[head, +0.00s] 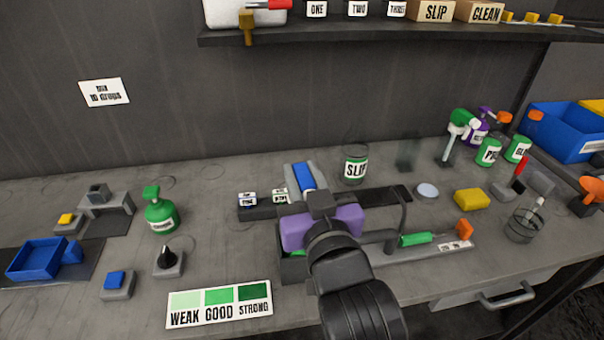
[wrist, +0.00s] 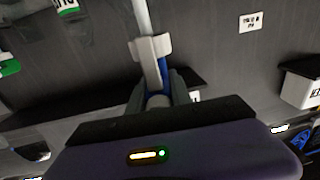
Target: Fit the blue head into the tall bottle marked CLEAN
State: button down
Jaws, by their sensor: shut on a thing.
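My gripper (head: 303,178) is shut on the blue head (head: 303,176) above the middle of the bench. In the wrist view the blue head (wrist: 162,70) sits between the fingertips, with a pale collar and a white tube running away from the gripper. No bottle whose CLEAN label I can read is in view. A faint see-through bottle shape (head: 408,152) stands at the back of the bench; I cannot tell its marking. The held head is apart from both.
A green bottle (head: 161,210) and blue tray (head: 38,258) stand left. A green-topped spray head (head: 460,122), purple bottle (head: 482,130) and glass jar (head: 522,226) crowd the right. A shelf (head: 330,36) overhangs the back, carrying boxes marked SLIP and CLEAN (head: 482,12).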

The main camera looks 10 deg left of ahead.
jog(key=c, duration=1.1)
grip_release()
jog(key=shift+s, duration=0.1)
jog(key=b+v, duration=0.1)
jog(key=v, duration=0.6)
jog(key=shift+s+d, duration=0.15)
jog(key=shift+s, duration=0.15)
